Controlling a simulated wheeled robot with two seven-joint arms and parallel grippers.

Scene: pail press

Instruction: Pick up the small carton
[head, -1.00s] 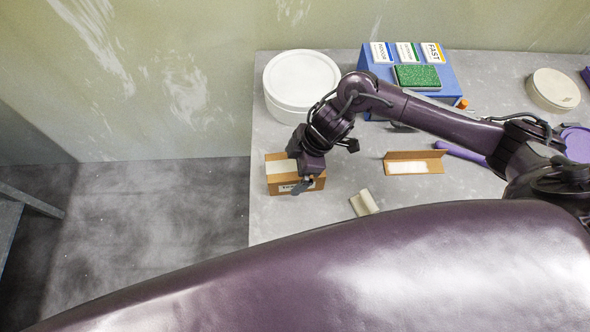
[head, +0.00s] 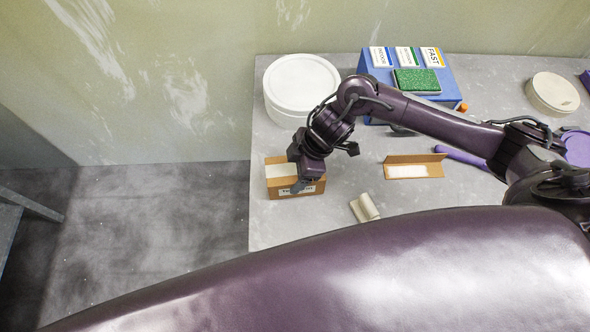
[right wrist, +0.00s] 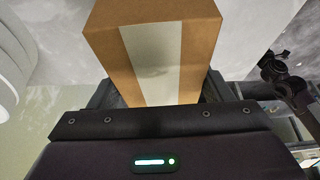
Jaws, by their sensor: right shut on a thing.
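The small carton (head: 280,196) is a brown box with a pale strip over its top and a printed label on its front. It is at the left edge of the grey table. My right gripper (head: 299,184) is over it from above and is shut on it. In the right wrist view the carton (right wrist: 190,40) sits between the two fingers of the right gripper (right wrist: 158,96), its pale strip facing the camera. I cannot tell whether its underside touches the table. My left gripper is not in view.
A white lidded pail (head: 302,85) stands just behind the carton. A blue box (head: 380,68) with labels and a green pad (head: 417,80) is at the back. An open brown cardboard piece (head: 415,160) and a pale block (head: 364,208) lie to the right. The table's left edge is close.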

